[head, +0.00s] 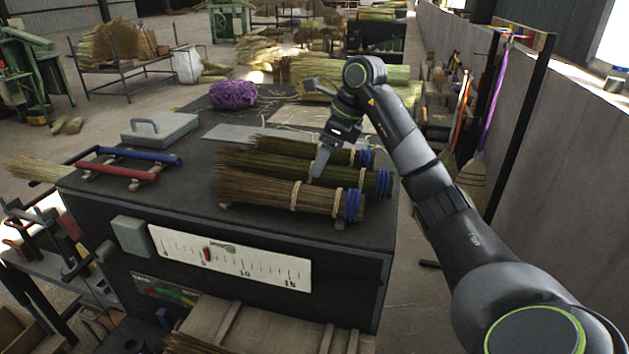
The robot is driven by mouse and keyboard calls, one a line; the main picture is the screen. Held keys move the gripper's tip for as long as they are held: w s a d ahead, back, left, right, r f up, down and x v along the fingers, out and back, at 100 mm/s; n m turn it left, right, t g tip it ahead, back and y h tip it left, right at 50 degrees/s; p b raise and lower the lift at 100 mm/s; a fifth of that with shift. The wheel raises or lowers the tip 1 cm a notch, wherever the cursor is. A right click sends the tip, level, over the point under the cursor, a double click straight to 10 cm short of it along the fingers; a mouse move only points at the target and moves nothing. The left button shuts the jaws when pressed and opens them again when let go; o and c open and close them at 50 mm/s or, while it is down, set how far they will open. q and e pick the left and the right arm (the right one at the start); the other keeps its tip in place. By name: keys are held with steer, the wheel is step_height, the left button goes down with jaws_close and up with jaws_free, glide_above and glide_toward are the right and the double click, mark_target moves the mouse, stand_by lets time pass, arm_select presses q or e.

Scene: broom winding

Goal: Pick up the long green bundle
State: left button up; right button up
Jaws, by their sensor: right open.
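The long green bundle (348,178) lies on the dark bench top as the middle of three bundles, with blue winding at its right end and a pale tie near it. A brown bundle (270,190) lies in front of it, and a shorter green bundle (284,146) lies behind it. My right gripper (319,165) is open, pointing down at the long green bundle's middle. Its fingertips overlap that bundle in the picture; I cannot tell whether they touch it. My left gripper is not in view.
A grey scale box with a handle (160,128) and a rack with red and blue bars (125,162) stand on the left of the bench. Purple cord (233,94) lies at the back. A grey wall (550,150) runs along the right.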

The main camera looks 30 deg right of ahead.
steer(key=shift+w+a+f+b, duration=0.15)
steer(key=shift+f+b, duration=0.35)
steer(key=shift+f, duration=0.1)
steer(key=x, duration=0.3)
steer(key=shift+w+a+p, duration=0.15)
steer(key=shift+w+p, duration=0.05)
steer(key=shift+p, duration=0.2)
steer(key=shift+w+f, duration=0.1)
steer(key=shift+f, duration=0.2)
steer(key=shift+c, duration=1.3)
steer(key=c, duration=0.8)
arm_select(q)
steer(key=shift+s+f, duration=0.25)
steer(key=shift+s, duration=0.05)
arm_select(e)
steer(key=shift+c, duration=0.2)
steer(key=shift+r, duration=0.1)
